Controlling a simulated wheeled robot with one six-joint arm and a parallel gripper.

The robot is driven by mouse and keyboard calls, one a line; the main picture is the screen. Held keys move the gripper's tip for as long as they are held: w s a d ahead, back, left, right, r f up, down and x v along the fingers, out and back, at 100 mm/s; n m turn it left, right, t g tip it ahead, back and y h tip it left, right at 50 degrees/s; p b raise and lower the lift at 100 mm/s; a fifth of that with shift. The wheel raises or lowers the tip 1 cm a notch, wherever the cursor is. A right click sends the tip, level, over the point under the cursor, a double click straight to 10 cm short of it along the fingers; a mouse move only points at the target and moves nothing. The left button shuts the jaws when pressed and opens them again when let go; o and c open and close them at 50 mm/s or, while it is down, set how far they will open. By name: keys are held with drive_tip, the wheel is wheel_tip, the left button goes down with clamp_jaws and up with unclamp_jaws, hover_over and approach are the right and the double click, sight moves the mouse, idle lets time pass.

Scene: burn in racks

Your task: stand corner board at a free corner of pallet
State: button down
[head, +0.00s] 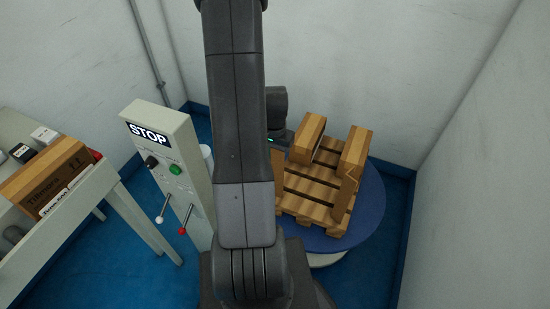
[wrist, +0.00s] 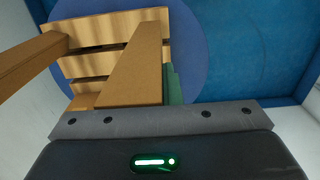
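The wooden pallet (head: 300,207) lies on a round blue turntable (head: 368,215) in the head view; its slats (wrist: 85,65) also show in the wrist view. A brown corner board (wrist: 138,60) runs out from my gripper (wrist: 160,100), which appears shut on it, with a green strip beside it. In the head view this board (head: 278,166) hangs upright beside the pallet's left edge, below my gripper (head: 277,138). Its contact with the pallet is unclear. Another brown corner board (head: 345,190) stands at the pallet's near right corner. My arm hides part of the pallet's left side.
Two cartons (head: 307,138) (head: 356,149) sit on the pallet's far and right sides. A STOP control post (head: 165,150) with levers stands left of my arm. A table (head: 100,185) with a carton (head: 45,178) is further left. Walls close in behind and right.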

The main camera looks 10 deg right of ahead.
drive_tip(key=shift+f, duration=0.95)
drive_tip(key=shift+f+b, duration=0.15)
drive_tip(key=shift+b, duration=0.15)
drive_tip(key=c, duration=1.6)
unclamp_jaws()
wheel_tip(320, 180, up, 13)
drive_tip(key=shift+f+p, duration=0.2)
drive_tip(key=shift+p, duration=0.85)
